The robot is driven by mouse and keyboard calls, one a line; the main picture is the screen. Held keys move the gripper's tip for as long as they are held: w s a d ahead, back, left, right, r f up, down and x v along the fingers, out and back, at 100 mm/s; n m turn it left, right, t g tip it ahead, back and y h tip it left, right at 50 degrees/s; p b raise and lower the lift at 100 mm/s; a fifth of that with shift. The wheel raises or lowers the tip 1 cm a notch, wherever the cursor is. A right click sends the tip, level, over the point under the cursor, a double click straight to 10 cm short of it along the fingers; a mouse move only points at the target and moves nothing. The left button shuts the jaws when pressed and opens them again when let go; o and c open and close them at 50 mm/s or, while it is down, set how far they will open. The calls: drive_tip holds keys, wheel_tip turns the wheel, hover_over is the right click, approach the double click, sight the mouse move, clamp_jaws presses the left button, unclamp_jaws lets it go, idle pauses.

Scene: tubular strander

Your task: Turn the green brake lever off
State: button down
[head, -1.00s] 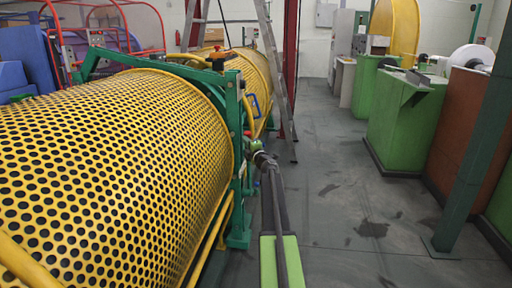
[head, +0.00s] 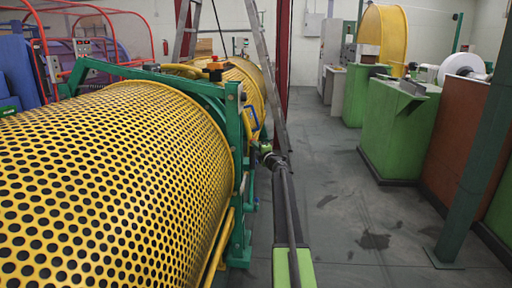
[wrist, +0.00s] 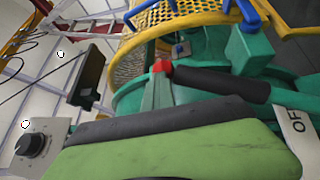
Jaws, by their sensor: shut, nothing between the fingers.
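The brake lever shows in the wrist view as a black bar (wrist: 220,83) with a red end (wrist: 161,67), by green machine parts. A white plate (wrist: 297,136) with letters that look like OFF lies just below its right end. My gripper (head: 266,151) is at the end of my arm in the head view, close to the green frame (head: 237,150) beside the yellow drum. It is shut and empty. Its fingertips are not clear in either view, and whether it touches the lever cannot be told. In the head view I cannot pick the lever out.
The perforated yellow drum (head: 110,185) fills the left. A ladder (head: 266,70) stands behind the frame. Green cabinets (head: 397,130) and a green post (head: 472,170) stand on the right. The grey floor (head: 345,210) between is clear. A grey box with a dark knob (wrist: 33,145) shows in the wrist view.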

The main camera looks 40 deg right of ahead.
drive_tip(key=shift+w+a, duration=0.2)
drive_tip(key=shift+a, duration=0.1)
drive_tip(key=shift+a+r, duration=0.1)
drive_tip(key=shift+a, duration=0.1)
drive_tip(key=s+a+r+p, duration=0.3)
drive_tip(key=s+r+p, duration=0.3)
drive_tip(key=s, duration=0.5)
drive_tip(key=shift+a, duration=0.2)
